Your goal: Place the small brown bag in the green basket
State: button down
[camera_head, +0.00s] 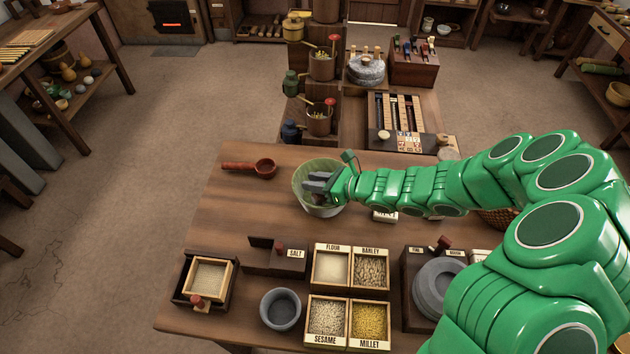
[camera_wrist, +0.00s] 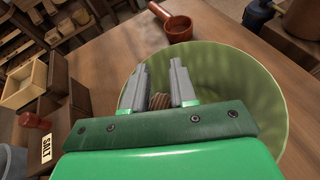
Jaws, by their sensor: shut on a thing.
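The green basket (camera_head: 322,210) is a pale green, round, open vessel on the wooden table, left of my arm. It fills much of the wrist view (camera_wrist: 262,90). My gripper (camera_head: 312,182) is over the basket's opening, with its grey fingers inside the rim outline as seen from the head. In the wrist view my gripper (camera_wrist: 160,70) is shut on a small brown, ridged thing (camera_wrist: 159,101), which looks like the small brown bag. Most of it is hidden by the fingers and palm. I cannot tell whether it touches the basket's bottom.
A red-brown ladle-like pan (camera_head: 264,167) lies behind the basket to the left. Labelled grain boxes (camera_head: 349,296), a grey bowl (camera_head: 280,309) and a salt box (camera_head: 277,258) stand in front. A dark wooden stand with pots (camera_head: 318,122) rises behind.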

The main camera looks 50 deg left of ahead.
jog(key=shift+f, duration=0.6)
jog(key=c, duration=0.9)
grip_release()
jog(key=shift+r, duration=0.5)
jog(key=shift+w+d+r, duration=0.15)
jog(key=shift+d+r, duration=0.1)
jog(key=v, duration=1.1)
jog(key=shift+d, duration=0.15)
jog(key=shift+r, duration=0.1)
